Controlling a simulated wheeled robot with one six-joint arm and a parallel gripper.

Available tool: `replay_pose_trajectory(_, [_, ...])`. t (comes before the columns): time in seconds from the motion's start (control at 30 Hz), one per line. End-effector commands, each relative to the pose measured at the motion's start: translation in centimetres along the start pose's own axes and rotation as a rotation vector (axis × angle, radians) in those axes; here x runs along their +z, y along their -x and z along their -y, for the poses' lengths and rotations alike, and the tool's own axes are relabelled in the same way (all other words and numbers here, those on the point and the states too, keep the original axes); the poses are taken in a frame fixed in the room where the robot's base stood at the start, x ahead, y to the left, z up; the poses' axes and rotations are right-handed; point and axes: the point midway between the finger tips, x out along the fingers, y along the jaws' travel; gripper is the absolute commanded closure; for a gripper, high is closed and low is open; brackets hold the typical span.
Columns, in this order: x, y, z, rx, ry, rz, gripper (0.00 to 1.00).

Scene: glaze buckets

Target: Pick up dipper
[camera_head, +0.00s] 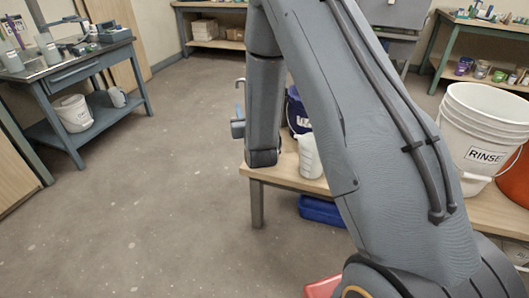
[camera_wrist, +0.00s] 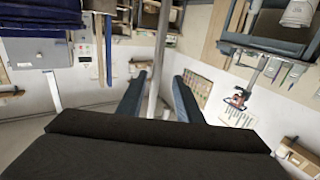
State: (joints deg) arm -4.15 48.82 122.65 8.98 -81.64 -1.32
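My gripper (camera_head: 238,113) shows only as a small grey and blue part left of my arm's hanging link, which hides most of it. In the wrist view its two dark fingers (camera_wrist: 160,78) stand apart. A thin pale grey rod (camera_wrist: 157,60) runs upright between them, with a gap on each side. It looks like the dipper's handle, but I cannot be sure. In the head view a thin hooked metal end (camera_head: 240,82) rises just above the gripper and looks like the top of the dipper. The dipper's cup is not clearly visible.
A blue bin (camera_head: 322,210) is below. A bench (camera_head: 75,75) stands left. The floor between is clear.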

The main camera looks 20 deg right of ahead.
Motion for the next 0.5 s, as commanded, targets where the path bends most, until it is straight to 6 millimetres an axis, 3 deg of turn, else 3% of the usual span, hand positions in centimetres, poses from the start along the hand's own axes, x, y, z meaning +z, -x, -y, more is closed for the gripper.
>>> replay_pose_trajectory(0.5, [0.1, -6.2, -0.7, 0.0, 0.0, 0.0, 0.67])
